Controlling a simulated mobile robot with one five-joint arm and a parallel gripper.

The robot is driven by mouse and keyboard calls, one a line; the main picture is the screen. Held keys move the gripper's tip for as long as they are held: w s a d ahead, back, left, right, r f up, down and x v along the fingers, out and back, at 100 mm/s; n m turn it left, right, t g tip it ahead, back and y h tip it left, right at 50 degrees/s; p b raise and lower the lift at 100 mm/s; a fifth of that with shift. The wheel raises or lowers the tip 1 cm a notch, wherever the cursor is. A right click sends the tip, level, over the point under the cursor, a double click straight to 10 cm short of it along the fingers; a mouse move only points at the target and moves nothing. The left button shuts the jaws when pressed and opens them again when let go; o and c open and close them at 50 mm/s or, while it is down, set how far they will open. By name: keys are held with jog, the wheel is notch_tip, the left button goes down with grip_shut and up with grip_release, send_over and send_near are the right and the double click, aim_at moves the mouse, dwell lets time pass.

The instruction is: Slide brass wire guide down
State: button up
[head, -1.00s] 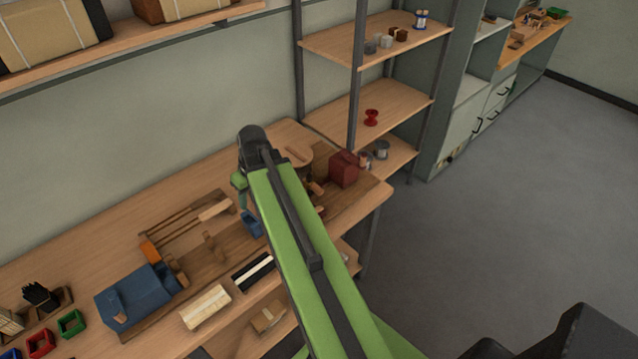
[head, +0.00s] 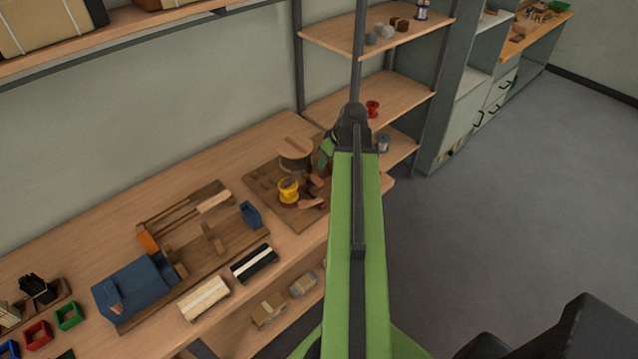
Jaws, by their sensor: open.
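I cannot make out the brass wire guide for certain. A yellow, spool-like piece (head: 289,190) sits on a wooden board (head: 262,178) on the bench, with brown wooden parts close to its right. A round wooden-topped piece (head: 296,147) stands behind it on the same board. My green arm reaches up just right of this board and covers its right side. A short green part of the arm shows at the arm's far end, but my gripper is hidden behind the arm.
Left on the bench (head: 130,212) is a fixture board with a blue block (head: 133,288) and a small blue piece (head: 250,214). A black-and-white brush-like block (head: 254,263) and a pale block (head: 205,299) lie in front. Shelves (head: 375,100) stand behind right.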

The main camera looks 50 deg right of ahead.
aim_at(317, 179)
jog(key=b+x, duration=1)
jog(key=x, duration=0.3)
jog(key=shift+s, duration=0.1)
jog(key=shift+r, duration=0.1)
grip_shut()
dwell(0.6)
